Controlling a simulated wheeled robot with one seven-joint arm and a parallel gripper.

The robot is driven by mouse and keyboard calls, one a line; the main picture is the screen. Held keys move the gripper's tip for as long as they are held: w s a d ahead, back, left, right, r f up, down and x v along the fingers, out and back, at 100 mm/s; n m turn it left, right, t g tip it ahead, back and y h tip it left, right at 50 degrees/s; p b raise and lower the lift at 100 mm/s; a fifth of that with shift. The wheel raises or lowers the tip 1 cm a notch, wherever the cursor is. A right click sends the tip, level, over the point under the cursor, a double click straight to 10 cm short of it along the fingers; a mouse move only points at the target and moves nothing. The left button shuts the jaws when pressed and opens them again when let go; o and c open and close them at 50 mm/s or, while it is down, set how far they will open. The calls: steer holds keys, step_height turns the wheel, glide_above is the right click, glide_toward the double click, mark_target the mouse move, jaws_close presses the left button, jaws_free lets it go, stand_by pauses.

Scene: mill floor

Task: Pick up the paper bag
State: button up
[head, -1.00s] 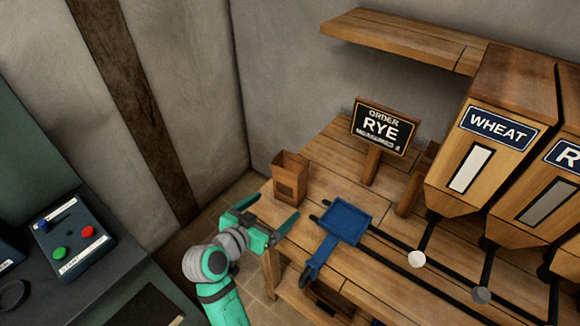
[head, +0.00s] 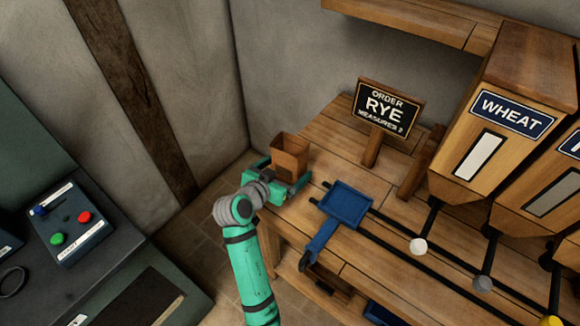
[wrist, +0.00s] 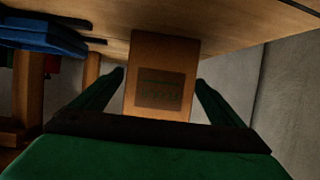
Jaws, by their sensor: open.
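The brown paper bag (head: 290,157) stands upright and open-topped at the left end of the wooden table. My green gripper (head: 286,180) is at the bag, with its jaws low around it. In the wrist view the bag (wrist: 161,75) is between the two open fingers of my gripper (wrist: 160,88), one finger on each side. A gap shows between each finger and the bag. A dark label patch is on the bag's near face.
A blue tray with a handle (head: 346,204) sits on rails to the right of the bag. An order sign reading RYE (head: 387,110) stands behind. A WHEAT hopper (head: 494,130) is further right. A control box (head: 68,222) is at the left, apart from the table (head: 330,150).

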steer(key=shift+x, duration=0.8)
steer(key=shift+s+a, duration=0.1)
steer(key=shift+a, duration=0.05)
steer(key=shift+c, duration=0.3)
steer(key=shift+d, duration=0.25)
steer(key=c, duration=1)
steer(key=shift+c, duration=0.4)
steer(key=shift+a, duration=0.1)
